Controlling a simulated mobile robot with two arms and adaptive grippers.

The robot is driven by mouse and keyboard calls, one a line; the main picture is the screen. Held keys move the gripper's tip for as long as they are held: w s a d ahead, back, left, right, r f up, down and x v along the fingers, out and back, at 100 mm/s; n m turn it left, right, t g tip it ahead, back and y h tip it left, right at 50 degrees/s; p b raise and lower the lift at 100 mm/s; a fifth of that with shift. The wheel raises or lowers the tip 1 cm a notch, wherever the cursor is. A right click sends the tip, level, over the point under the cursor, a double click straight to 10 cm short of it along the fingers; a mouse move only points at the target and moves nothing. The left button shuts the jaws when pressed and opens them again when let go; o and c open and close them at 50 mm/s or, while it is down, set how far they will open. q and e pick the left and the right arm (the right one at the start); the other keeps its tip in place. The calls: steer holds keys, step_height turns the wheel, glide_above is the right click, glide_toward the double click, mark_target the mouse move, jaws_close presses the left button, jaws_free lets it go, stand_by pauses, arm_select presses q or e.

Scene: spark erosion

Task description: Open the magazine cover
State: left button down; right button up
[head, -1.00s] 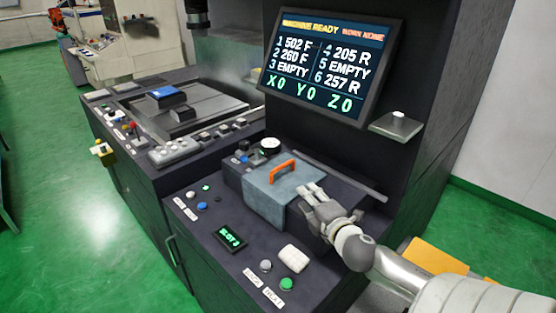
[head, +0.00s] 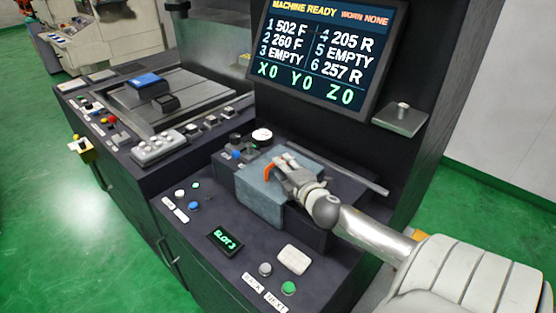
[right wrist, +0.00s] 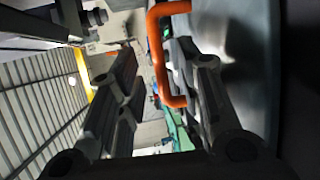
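The magazine cover (head: 261,194) is a blue-grey lid on the front part of the machine, and it looks closed. Its orange handle (head: 269,172) is partly hidden by my right gripper (head: 286,162), which is at the handle above the cover. In the right wrist view the orange handle (right wrist: 164,60) shows as a bracket between the two fingers of my right gripper (right wrist: 165,75), closer to the right finger. The fingers stand apart with a gap around the handle. My left gripper is not in view.
A screen (head: 325,55) reading "MACHINE READY" stands behind the cover. A small shelf (head: 401,118) juts out at the right. The front panel has a "SLOT 3" display (head: 225,239), a white pad (head: 294,259) and a green button (head: 288,288).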

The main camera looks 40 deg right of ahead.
steer(key=x, duration=0.2)
steer(key=shift+w+d, duration=0.1)
steer(key=shift+w, duration=0.15)
steer(key=shift+w+d+f, duration=0.15)
steer(key=shift+w+d, duration=0.05)
steer(key=shift+w, duration=0.4)
steer(key=shift+w+d+f, duration=0.1)
steer(key=shift+w, duration=0.2)
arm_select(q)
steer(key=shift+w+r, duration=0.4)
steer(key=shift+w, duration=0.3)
arm_select(e)
jaws_close()
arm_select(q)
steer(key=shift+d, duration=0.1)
